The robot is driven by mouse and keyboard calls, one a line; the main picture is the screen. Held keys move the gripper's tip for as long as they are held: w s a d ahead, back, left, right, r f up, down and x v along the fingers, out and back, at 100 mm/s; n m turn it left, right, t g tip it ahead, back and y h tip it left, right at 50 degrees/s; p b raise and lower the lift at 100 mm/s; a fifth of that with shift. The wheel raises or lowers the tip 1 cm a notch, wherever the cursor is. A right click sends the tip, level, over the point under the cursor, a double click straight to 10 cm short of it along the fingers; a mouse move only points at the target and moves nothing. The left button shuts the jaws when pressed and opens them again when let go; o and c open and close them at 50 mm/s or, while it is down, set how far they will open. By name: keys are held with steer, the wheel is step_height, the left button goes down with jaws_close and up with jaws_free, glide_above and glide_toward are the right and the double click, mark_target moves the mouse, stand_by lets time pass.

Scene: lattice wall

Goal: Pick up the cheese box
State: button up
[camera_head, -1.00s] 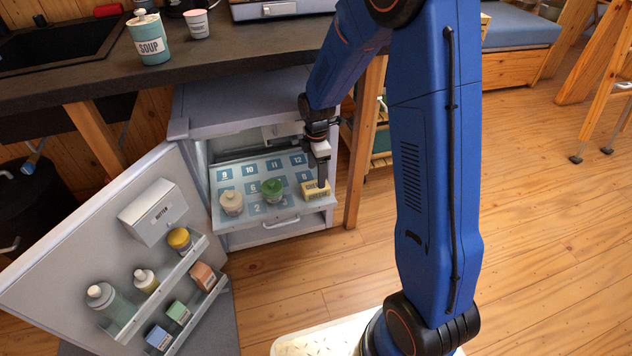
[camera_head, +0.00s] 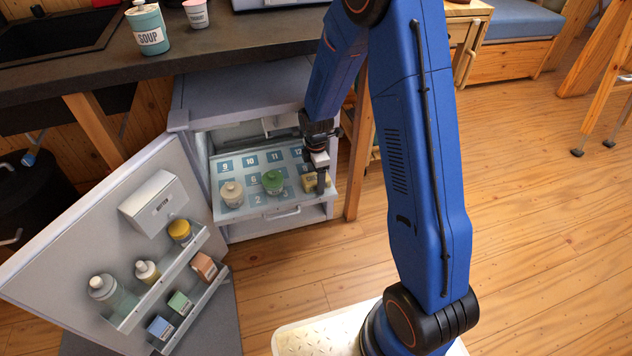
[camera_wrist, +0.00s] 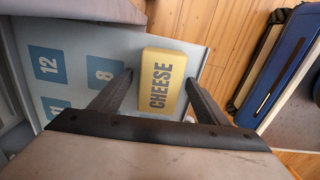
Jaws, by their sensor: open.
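The yellow cheese box (camera_wrist: 163,82), marked CHEESE, lies on the numbered shelf (camera_wrist: 105,42) of the open fridge, near the shelf's right front corner. In the wrist view it shows between the fingers of my gripper (camera_wrist: 160,82), which is open, with one finger on each side. I cannot tell whether the fingers touch it. In the head view my gripper (camera_head: 321,180) points down at the box (camera_head: 309,182) and hides part of it.
A cream jar (camera_head: 231,193) and a green-lidded jar (camera_head: 273,182) stand on the shelf left of the box. The open fridge door (camera_head: 125,240) with bottles and boxes is at left. The counter (camera_head: 240,45) overhangs the fridge.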

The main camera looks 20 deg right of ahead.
steer(key=c, duration=1.3)
